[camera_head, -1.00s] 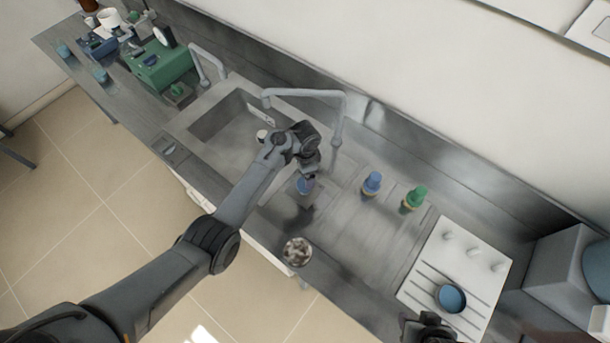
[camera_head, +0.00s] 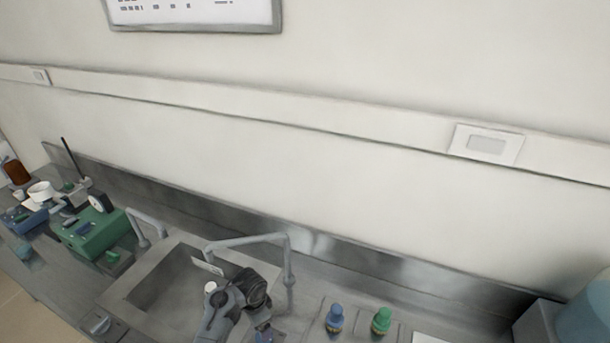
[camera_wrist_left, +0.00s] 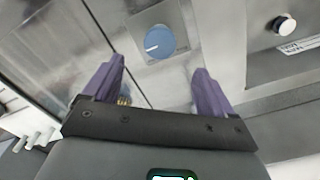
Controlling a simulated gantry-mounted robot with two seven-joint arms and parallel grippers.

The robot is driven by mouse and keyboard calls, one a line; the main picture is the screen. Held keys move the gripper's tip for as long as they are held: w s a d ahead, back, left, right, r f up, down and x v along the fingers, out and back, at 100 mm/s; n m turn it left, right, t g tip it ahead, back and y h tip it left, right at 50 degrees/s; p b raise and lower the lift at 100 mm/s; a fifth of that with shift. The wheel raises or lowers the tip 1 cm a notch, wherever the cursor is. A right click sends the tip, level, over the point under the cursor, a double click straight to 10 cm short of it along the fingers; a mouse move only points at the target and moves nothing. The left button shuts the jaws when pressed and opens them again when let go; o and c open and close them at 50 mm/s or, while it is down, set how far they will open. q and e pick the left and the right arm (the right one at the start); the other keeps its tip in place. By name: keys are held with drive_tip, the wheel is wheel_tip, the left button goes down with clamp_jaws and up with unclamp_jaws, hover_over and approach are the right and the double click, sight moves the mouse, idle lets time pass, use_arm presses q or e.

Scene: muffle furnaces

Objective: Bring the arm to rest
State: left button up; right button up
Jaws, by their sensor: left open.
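My left arm shows at the bottom of the head view, with its dark wrist over the front right of the sink. The left gripper (camera_wrist_left: 160,72) shows in the left wrist view, with its two purple fingers spread and nothing between them. A round blue cap or knob (camera_wrist_left: 157,42) with a white mark sits on a grey square plate beyond the fingertips, apart from them. A bit of blue (camera_head: 263,335) shows below the wrist in the head view, partly cut off. My right gripper is not in view.
The sink (camera_head: 150,290) has a grey tap (camera_head: 288,262) close to my left wrist. A green device (camera_head: 92,235) stands at the left.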

use_arm(q)
drive_tip(key=s+a+r+n+t+p, duration=0.1)
drive_tip(key=s+r, duration=0.4)
drive_tip(key=s, duration=0.5)
drive_tip(key=s+a+r+n+t+p, duration=0.1)
drive_tip(key=s+r+n+p, duration=0.3)
drive_tip(key=s, duration=0.7)
drive_tip(key=s+a+r+n+t+p, duration=0.1)
drive_tip(key=s+a+r+n+p, duration=0.1)
drive_tip(key=s+r, duration=0.6)
drive_tip(key=shift+s+n+p, duration=0.5)
drive_tip(key=shift+s+p, duration=0.65)
